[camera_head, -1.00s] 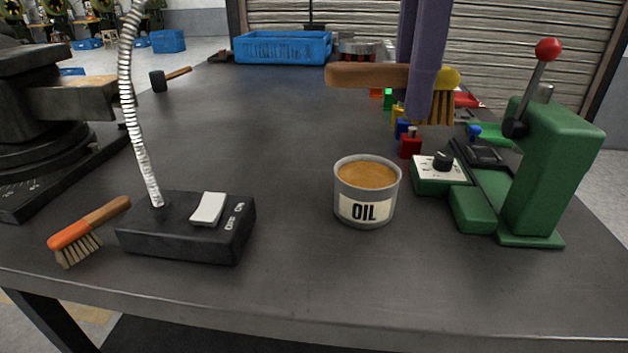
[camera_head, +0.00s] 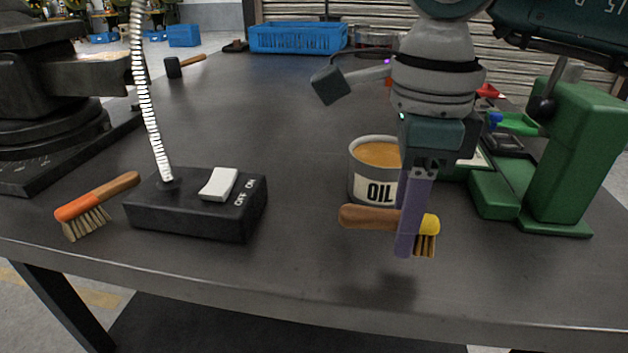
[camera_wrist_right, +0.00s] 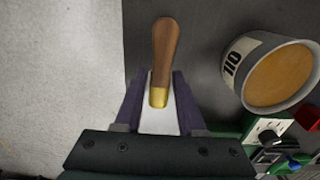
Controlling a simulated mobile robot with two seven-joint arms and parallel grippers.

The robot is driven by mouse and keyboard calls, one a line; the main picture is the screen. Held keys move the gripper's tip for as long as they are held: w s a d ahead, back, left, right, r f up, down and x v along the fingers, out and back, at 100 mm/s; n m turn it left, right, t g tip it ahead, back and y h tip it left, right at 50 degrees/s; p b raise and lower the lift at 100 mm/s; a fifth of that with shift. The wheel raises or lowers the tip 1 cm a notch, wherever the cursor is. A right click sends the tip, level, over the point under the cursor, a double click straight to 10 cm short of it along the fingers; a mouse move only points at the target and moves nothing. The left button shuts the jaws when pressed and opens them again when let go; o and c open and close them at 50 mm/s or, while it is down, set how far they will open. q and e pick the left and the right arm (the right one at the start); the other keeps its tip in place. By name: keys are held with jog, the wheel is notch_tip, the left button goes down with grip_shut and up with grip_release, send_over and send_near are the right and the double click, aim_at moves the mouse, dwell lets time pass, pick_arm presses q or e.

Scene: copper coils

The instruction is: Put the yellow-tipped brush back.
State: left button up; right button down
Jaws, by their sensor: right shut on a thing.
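The yellow-tipped brush (camera_head: 372,217) has a brown wooden handle, a yellow end and brown bristles pointing down. My right gripper (camera_head: 408,245) is shut on it near the yellow end and holds it above the front part of the table, in front of the oil can. A shadow lies on the tabletop below it. In the right wrist view the brush (camera_wrist_right: 165,50) sits between the purple fingers (camera_wrist_right: 158,97), its handle pointing away. My left gripper is not in view.
The OIL can (camera_head: 366,178) stands just behind the brush. A green press (camera_head: 575,150) is at the right. An orange-tipped brush (camera_head: 97,198) lies left of a black switch box (camera_head: 195,210). A blue crate (camera_head: 298,38) is at the back. The front middle of the table (camera_head: 300,270) is clear.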

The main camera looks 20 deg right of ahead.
notch_tip(320, 180, down, 3)
jog(key=shift+f, duration=0.1)
jog(key=shift+f+b, duration=0.1)
jog(key=shift+b, duration=0.2)
jog(key=c, duration=0.5)
grip_release()
